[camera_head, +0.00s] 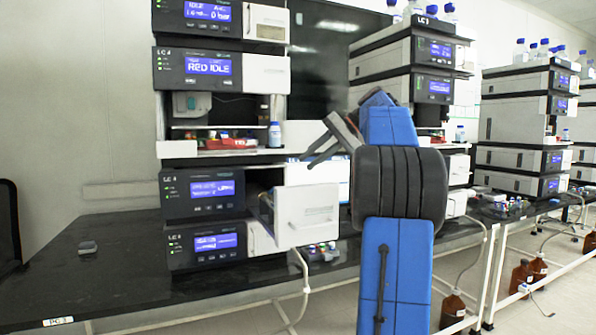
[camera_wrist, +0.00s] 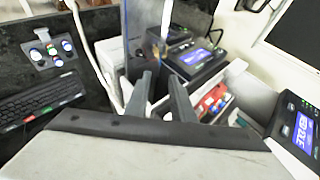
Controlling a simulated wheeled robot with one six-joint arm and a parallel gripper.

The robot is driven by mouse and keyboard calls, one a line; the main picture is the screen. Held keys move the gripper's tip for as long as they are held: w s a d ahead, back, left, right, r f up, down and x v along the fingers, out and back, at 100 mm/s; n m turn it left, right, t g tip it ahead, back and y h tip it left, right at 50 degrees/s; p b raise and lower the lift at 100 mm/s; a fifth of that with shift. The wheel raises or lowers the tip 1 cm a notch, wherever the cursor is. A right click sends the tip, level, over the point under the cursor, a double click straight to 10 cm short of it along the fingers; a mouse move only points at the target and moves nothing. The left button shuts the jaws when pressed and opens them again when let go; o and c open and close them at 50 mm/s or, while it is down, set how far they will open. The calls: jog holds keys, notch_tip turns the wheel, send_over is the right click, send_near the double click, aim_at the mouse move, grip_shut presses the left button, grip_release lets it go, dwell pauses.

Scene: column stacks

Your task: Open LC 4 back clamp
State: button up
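The lower LC 4 module (camera_head: 205,190) is in the left stack in the head view, with a blue lit display. Its white door (camera_head: 312,205) stands swung out, and a dark narrow opening shows beside it. The back clamp cannot be made out in either view. My gripper (camera_wrist: 160,76) is open and empty, with a gap between its two dark fingers. In the head view its fingers (camera_head: 310,158) are in front of and to the right of the stack, above the open door and apart from it.
Another LC 4 module (camera_head: 205,68) reads IDLE higher in the stack. A shelf between them holds red items (camera_head: 228,143) and a blue-capped bottle (camera_head: 274,135). A keyboard (camera_wrist: 40,100) lies left in the wrist view. The black bench (camera_head: 120,255) is mostly clear at left.

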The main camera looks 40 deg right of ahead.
jog(key=shift+v, duration=1.85)
